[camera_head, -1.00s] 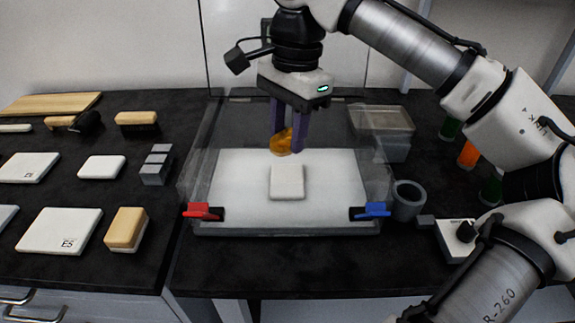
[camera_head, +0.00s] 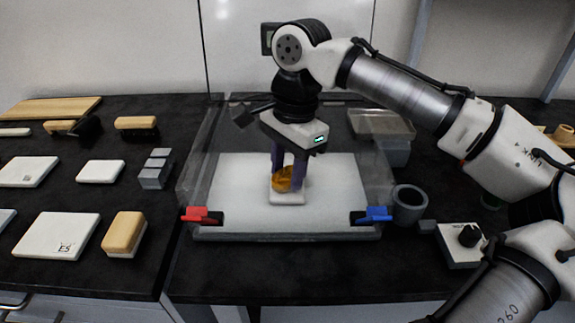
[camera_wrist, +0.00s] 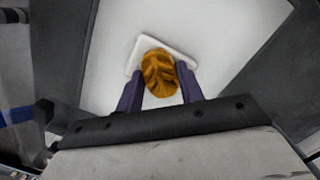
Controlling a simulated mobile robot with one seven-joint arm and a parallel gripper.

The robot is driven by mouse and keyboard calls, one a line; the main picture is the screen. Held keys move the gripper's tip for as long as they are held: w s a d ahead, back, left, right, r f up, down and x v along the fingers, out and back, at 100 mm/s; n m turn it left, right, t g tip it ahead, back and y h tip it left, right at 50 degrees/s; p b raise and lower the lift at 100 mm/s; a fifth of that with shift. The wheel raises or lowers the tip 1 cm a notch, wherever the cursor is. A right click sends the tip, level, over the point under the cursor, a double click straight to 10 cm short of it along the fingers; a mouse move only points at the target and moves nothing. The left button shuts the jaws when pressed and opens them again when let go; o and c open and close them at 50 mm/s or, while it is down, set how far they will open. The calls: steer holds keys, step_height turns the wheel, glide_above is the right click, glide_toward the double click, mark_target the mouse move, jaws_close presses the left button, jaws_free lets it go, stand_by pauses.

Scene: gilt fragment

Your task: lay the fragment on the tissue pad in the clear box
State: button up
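The fragment (camera_head: 282,180) is a small golden, veined piece. My gripper (camera_head: 288,183) is down inside the clear box (camera_head: 203,165), with its purple fingers on either side of the fragment. In the wrist view the fragment (camera_wrist: 160,72) sits between the two fingertips (camera_wrist: 160,85), which appear shut on it. The white tissue pad (camera_head: 287,198) lies on the white floor of the box, directly below the fragment. In the wrist view the pad (camera_wrist: 135,57) shows around and behind the fragment. Whether the fragment touches the pad I cannot tell.
The clear box walls surround my gripper. A red clamp (camera_head: 202,214) and a blue clamp (camera_head: 372,214) sit at its front corners. A grey ring-shaped cup (camera_head: 409,203) and a knobbed control box (camera_head: 461,243) stand at right. White blocks and brushes lie at left.

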steer(key=o, duration=0.4)
steer(key=r, duration=0.8)
steer(key=w+d+r+p, duration=0.1)
steer(key=r, duration=0.3)
steer(key=shift+r, duration=0.15)
